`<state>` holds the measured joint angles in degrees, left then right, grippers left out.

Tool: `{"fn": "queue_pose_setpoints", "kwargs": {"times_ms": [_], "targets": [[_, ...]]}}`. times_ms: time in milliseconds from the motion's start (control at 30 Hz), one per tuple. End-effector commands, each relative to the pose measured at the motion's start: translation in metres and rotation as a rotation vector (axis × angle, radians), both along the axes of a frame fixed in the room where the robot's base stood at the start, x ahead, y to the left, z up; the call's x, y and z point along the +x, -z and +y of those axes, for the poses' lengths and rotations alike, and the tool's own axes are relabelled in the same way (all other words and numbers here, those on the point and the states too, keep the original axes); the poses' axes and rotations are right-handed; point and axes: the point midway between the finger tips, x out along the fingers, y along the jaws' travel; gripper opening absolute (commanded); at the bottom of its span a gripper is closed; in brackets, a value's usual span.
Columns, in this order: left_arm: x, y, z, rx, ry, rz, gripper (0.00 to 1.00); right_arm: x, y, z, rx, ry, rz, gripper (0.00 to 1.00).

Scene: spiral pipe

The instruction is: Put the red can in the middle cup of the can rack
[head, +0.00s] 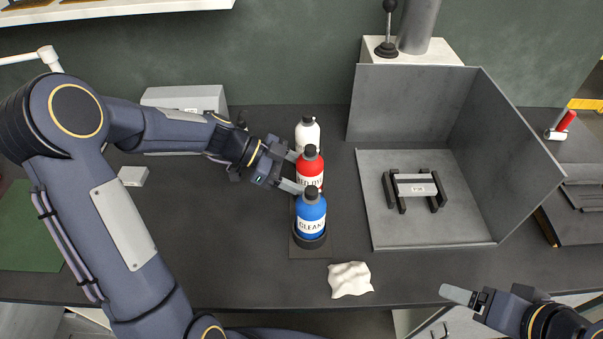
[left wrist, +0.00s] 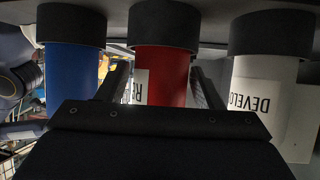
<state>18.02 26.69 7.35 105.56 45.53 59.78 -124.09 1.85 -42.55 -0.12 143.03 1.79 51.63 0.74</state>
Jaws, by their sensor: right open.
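The red can (head: 310,172) stands upright between a white can (head: 307,135) and a blue can (head: 311,216) in the dark can rack (head: 310,252). In the left wrist view, which is upside down, the base of the red can (left wrist: 160,80) is inside the middle black cup (left wrist: 164,24). My left gripper (head: 290,172) has one finger on each side of the red can. I cannot tell whether the fingers press on it or stand slightly apart. My right gripper (head: 462,296) is open and empty at the lower right, away from the rack.
A grey, partly walled booth (head: 390,225) with a small black-and-grey stand (head: 417,188) is right of the rack. A white cloth (head: 350,280) lies in front. A grey box (head: 185,98) is at the back left. The counter right of my left arm is partly clear.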

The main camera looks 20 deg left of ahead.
Motion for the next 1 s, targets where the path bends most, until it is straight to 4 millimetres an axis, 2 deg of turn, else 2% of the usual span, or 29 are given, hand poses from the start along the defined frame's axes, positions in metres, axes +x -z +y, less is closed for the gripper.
{"fn": "queue_pose_setpoints", "kwargs": {"times_ms": [33,100,367,467,567,900,1000], "targets": [[0.000,0.000,0.000,-0.001,0.000,0.000,0.67,0.000,0.000,0.000,0.000,0.000,0.000,0.77],[0.000,0.000,0.000,-0.001,-0.001,-0.001,0.73,0.000,0.000,0.000,0.000,0.000,0.000,0.77],[0.001,-0.002,0.001,-0.002,-0.001,-0.002,0.73,0.000,0.000,0.000,0.000,0.000,0.000,0.77],[0.001,-0.004,0.006,-0.002,-0.003,-0.004,0.73,0.000,0.002,0.000,0.000,0.000,0.000,0.77],[0.000,-0.011,0.019,-0.001,-0.005,-0.006,0.73,0.000,0.005,0.000,0.000,0.000,0.000,0.77],[-0.008,-0.044,0.081,0.000,-0.005,-0.005,0.73,0.000,0.014,0.000,0.000,0.000,0.000,0.77],[-0.010,-0.052,0.093,-0.001,-0.004,-0.003,0.73,0.000,0.016,0.000,0.000,0.000,0.000,0.77]]}}
